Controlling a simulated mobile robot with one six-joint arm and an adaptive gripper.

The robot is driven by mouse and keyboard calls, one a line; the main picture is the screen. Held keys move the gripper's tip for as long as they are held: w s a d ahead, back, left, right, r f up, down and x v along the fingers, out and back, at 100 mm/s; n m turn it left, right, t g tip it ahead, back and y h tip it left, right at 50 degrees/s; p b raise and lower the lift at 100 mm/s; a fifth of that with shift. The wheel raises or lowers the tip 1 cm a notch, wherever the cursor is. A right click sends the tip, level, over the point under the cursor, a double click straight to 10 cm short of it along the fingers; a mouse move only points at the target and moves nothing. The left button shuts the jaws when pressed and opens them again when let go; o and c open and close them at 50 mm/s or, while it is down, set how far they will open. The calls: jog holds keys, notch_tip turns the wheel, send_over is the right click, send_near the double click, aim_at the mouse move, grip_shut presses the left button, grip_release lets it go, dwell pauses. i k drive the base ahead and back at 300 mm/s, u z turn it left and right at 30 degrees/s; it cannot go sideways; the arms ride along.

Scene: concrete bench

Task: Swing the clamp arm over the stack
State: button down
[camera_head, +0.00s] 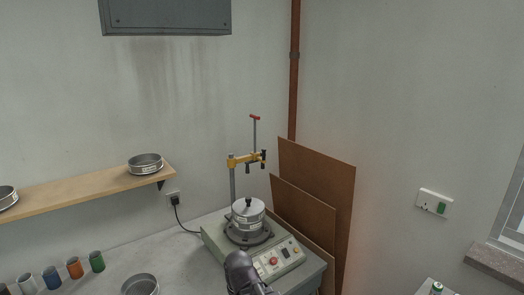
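A yellow clamp arm (245,159) sits high on a grey upright post (232,184) at the left rear of the shaker (215,236). A screw with a red T-handle (255,117) rises through the arm. In the picture the arm lies above the stack, with a clear gap; I cannot tell whether it is truly over it in depth. The silver sieve stack (248,218) has a lid with a black knob and stands on the shaker's dark round plate. A dark part of my arm or gripper (243,272) shows at the bottom, in front of the shaker; its fingers cannot be made out.
Brown boards (315,177) lean on the wall just right of the shaker. A loose sieve (141,285) and several coloured cups (74,267) stand on the bench at left. A wooden shelf (95,190) holds more sieves. A cable runs from the wall socket (174,198).

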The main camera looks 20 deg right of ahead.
aim_at(231, 163)
jog(key=z, duration=0.2)
jog(key=i, duration=1.05)
jog(key=z, duration=0.45)
